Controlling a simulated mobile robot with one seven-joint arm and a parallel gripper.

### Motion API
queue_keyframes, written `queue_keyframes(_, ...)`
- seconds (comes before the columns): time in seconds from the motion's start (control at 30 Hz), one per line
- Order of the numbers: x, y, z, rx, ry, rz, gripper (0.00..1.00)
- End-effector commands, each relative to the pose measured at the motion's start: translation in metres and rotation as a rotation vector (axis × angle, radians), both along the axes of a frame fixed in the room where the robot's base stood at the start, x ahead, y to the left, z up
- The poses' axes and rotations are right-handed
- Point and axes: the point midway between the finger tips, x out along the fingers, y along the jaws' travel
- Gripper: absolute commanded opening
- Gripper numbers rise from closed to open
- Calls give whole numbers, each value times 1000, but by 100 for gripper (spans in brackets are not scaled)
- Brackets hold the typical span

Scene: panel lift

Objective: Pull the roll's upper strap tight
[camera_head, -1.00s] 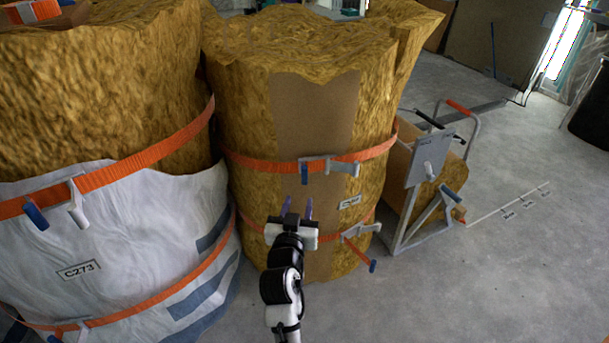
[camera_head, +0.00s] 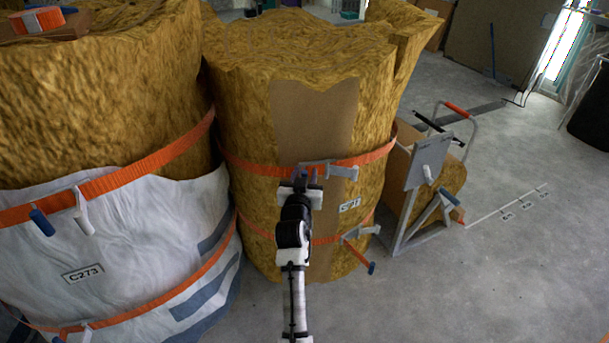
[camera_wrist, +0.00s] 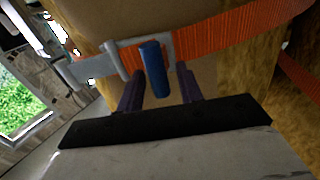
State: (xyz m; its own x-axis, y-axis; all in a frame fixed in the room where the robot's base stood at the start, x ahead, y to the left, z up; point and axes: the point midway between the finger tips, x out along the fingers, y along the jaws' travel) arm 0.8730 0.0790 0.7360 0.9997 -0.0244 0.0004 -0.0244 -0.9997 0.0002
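The roll (camera_head: 245,110) is a tall yellow-brown bundle with a brown cardboard strip down its front. Its upper strap (camera_head: 252,163) is orange and runs around it at mid height, with a grey metal buckle (camera_head: 342,171). In the wrist view the upper strap (camera_wrist: 225,42) passes through the buckle (camera_wrist: 95,67), and a blue tab (camera_wrist: 154,70) hangs from it. My gripper (camera_wrist: 160,85) is open, with its two dark fingers on either side of the blue tab. I cannot tell whether they touch it. In the head view my gripper (camera_head: 303,180) covers the tab.
A lower orange strap (camera_head: 325,240) with its own buckle and hanging tail circles the roll. A larger wrapped roll (camera_head: 90,240) labelled C273 stands close on the left. A grey metal frame cart (camera_head: 425,185) stands on the right. The floor (camera_head: 480,270) at front right is clear.

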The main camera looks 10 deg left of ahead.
Motion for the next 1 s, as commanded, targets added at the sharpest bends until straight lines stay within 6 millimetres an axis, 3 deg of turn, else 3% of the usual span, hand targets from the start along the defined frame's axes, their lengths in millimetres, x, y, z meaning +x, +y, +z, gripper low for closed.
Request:
queue_keyframes(0.1, 0, 0, 0, 0, 0, 0, 36)
queue_keyframes(0.4, 0, 0, 0, 0, 0, 0, 0)
queue_keyframes(0.73, -9, -3, -2, -1, 2, 0, 0)
queue_keyframes(1.0, -63, -19, -3, -2, 4, -1, 0)
